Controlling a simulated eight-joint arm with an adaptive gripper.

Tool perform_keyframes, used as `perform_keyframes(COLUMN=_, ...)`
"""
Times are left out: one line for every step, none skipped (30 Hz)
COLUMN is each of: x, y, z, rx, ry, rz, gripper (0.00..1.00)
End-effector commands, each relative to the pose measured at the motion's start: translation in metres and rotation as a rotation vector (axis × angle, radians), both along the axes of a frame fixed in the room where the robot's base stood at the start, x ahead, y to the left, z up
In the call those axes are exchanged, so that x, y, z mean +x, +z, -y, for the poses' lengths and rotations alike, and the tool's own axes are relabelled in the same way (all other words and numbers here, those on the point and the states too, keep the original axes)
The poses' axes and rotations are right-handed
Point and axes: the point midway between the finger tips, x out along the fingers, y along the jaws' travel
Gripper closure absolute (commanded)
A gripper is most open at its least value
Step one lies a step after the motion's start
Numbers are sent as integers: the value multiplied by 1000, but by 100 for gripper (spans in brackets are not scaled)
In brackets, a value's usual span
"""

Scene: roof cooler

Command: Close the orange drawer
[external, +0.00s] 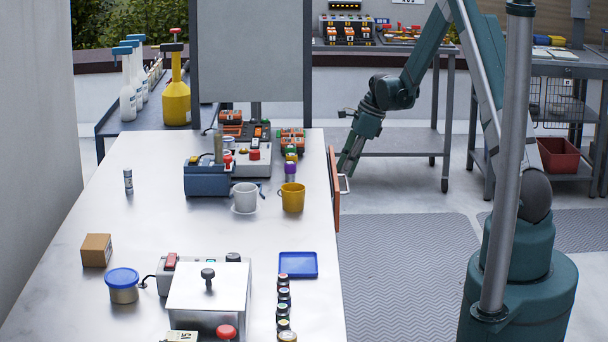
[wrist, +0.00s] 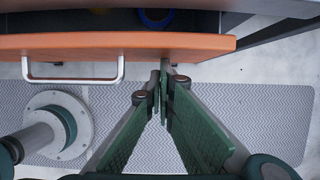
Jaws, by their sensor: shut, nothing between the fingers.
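The orange drawer (external: 334,189) stands out from the right side of the long white table in the external view. In the wrist view its orange front (wrist: 120,43) runs across the top, with a pale bar handle (wrist: 75,80) on its outer face. The drawer is partly open, and part of its inside shows above the front. My gripper (external: 345,172) is beside the drawer front on its outer side. In the wrist view my gripper (wrist: 162,75) is shut and empty, its tips just below the front, right of the handle. I cannot tell whether they touch it.
A blue ring-shaped item (wrist: 156,18) lies inside the drawer. A yellow mug (external: 292,198) and a white mug (external: 244,196) stand on the table (external: 150,225) near the drawer. Grey floor mats (external: 400,260) lie on open floor to the right.

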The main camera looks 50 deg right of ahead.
Motion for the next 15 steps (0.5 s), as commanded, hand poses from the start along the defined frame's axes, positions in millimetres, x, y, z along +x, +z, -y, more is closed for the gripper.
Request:
perform_keyframes(x=4, y=0, z=-4, rx=-1, ry=2, rz=1, gripper=100)
perform_keyframes(x=6, y=0, z=-6, rx=0, ry=1, rz=0, gripper=100)
perform_keyframes(x=8, y=0, z=-8, rx=0, ry=0, rz=0, gripper=100)
perform_keyframes(x=9, y=0, z=-9, rx=-1, ry=0, rz=1, gripper=100)
perform_keyframes(x=10, y=0, z=-9, rx=0, ry=-1, rz=0, gripper=100)
perform_keyframes(x=11, y=0, z=-10, rx=0, ry=-1, rz=0, gripper=100)
perform_keyframes(x=11, y=0, z=-11, rx=0, ry=-1, rz=0, gripper=100)
perform_keyframes(x=12, y=0, z=-11, rx=0, ry=-1, rz=0, gripper=100)
perform_keyframes(x=12, y=0, z=-11, rx=0, ry=-1, rz=0, gripper=100)
perform_keyframes(x=12, y=0, z=-11, rx=0, ry=-1, rz=0, gripper=100)
perform_keyframes(x=12, y=0, z=-11, rx=0, ry=-1, rz=0, gripper=100)
perform_keyframes(x=12, y=0, z=-11, rx=0, ry=-1, rz=0, gripper=100)
perform_keyframes(x=12, y=0, z=-11, rx=0, ry=-1, rz=0, gripper=100)
perform_keyframes(x=12, y=0, z=-11, rx=0, ry=-1, rz=0, gripper=100)
perform_keyframes(x=12, y=0, z=-11, rx=0, ry=-1, rz=0, gripper=100)
